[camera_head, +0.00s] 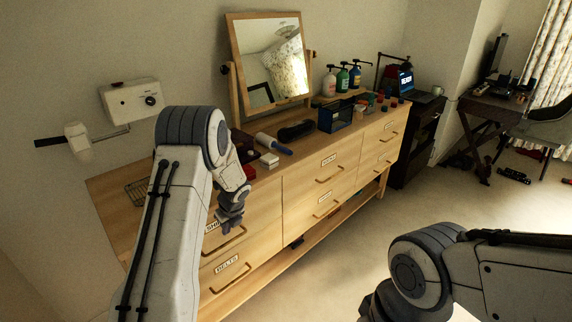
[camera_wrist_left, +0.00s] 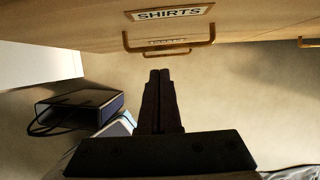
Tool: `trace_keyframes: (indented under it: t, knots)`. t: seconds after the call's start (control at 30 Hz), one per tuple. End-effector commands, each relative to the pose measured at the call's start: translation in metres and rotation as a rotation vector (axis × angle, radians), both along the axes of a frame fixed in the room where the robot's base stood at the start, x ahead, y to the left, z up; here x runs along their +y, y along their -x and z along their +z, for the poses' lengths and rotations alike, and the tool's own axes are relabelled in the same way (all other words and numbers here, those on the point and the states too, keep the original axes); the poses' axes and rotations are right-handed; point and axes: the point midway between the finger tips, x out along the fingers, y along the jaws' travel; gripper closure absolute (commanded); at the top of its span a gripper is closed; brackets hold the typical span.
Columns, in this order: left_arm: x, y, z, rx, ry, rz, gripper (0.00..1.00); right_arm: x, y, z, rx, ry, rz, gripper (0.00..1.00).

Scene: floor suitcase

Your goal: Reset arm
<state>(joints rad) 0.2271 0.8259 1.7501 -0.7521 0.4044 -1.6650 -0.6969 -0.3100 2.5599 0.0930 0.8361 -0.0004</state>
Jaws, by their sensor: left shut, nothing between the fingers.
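My left gripper (camera_head: 232,218) hangs in front of the wooden dresser (camera_head: 272,215), near its left-hand drawers. In the left wrist view its dark fingers (camera_wrist_left: 159,78) are together with nothing between them. The SHIRTS drawer label (camera_wrist_left: 170,13) and a bronze handle (camera_wrist_left: 168,45) show beyond the fingertips, apart from them. My right arm (camera_head: 420,275) comes in at the lower right of the head view, bent downward. Its gripper is below the picture edge.
A tilting mirror (camera_head: 271,62), pump bottles (camera_head: 342,79) and a blue bin (camera_head: 336,117) stand on the dresser. The left wrist view shows a dark case (camera_wrist_left: 88,106) low at the left. Open floor (camera_head: 475,205) lies to the right, before a desk (camera_head: 490,105).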

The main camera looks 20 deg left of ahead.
Motion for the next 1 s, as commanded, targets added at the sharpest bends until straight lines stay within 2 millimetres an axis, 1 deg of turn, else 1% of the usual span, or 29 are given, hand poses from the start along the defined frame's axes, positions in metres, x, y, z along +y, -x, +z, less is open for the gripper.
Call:
trace_keyframes:
  t: [0.07, 0.17, 0.27, 0.3, 0.37, 0.4, 0.47, 0.5, 0.57, 0.6, 0.67, 0.7, 0.77, 0.8, 0.83, 0.9, 1.0]
  knots:
    - [-0.004, 0.0, 0.003, -0.005, 0.003, 0.009, 1.0, 0.0, 0.0, 0.0, 0.0, 0.0, 0.0, 1.0]
    - [-0.027, 0.002, 0.021, -0.032, 0.024, 0.066, 1.0, 0.0, 0.0, 0.001, 0.0, 0.0, 0.0, 1.0]
    - [-0.073, 0.012, 0.053, -0.081, 0.076, 0.195, 1.0, 0.0, 0.0, 0.002, 0.0, 0.0, 0.0, 1.0]
    - [-0.096, 0.02, 0.069, -0.103, 0.106, 0.263, 1.0, 0.0, 0.0, 0.002, 0.0, 0.0, 0.0, 1.0]
    - [-0.133, 0.039, 0.092, -0.133, 0.157, 0.377, 1.0, 0.0, 0.0, 0.003, 0.0, 0.0, 0.0, 1.0]
    - [-0.156, 0.054, 0.106, -0.149, 0.193, 0.456, 1.0, 0.0, 0.0, 0.003, 0.0, 0.0, 0.0, 1.0]
    - [-0.189, 0.081, 0.125, -0.165, 0.246, 0.577, 1.0, 0.0, 0.0, 0.004, 0.0, 0.0, 0.0, 1.0]
    - [-0.21, 0.101, 0.136, -0.171, 0.282, 0.658, 1.0, 0.0, 0.0, 0.004, 0.0, 0.0, 0.0, 1.0]
    - [-0.237, 0.134, 0.152, -0.173, 0.334, 0.782, 1.0, 0.0, 0.0, 0.005, 0.0, 0.0, 0.0, 1.0]
    - [-0.254, 0.159, 0.161, -0.168, 0.367, 0.866, 1.0, 0.0, 0.0, 0.005, 0.0, 0.0, 0.0, 1.0]
    - [-0.274, 0.196, 0.172, -0.152, 0.408, 0.987, 1.0, 0.0, 0.0, 0.006, 0.0, 0.0, 0.0, 1.0]
    - [-0.284, 0.22, 0.178, -0.137, 0.432, 1.065, 1.0, 0.0, 0.0, 0.006, 0.0, 0.0, 0.0, 1.0]
    - [-0.296, 0.254, 0.184, -0.113, 0.456, 1.17, 1.0, 0.0, 0.0, 0.007, 0.0, 0.0, 0.0, 1.0]
    - [-0.301, 0.274, 0.186, -0.094, 0.466, 1.233, 1.0, 0.0, 0.0, 0.007, 0.0, 0.0, 0.0, 1.0]
    - [-0.304, 0.287, 0.188, -0.081, 0.471, 1.275, 1.0, 0.0, 0.0, 0.007, 0.0, 0.0, 0.0, 1.0]
    - [-0.308, 0.312, 0.19, -0.055, 0.477, 1.357, 1.0, 0.0, 0.0, 0.007, 0.0, 0.0, 0.0, 1.0]
    - [-0.31, 0.334, 0.191, -0.031, 0.476, 1.431, 1.0, 0.0, 0.0, 0.007, 0.0, 0.0, 0.0, 1.0]
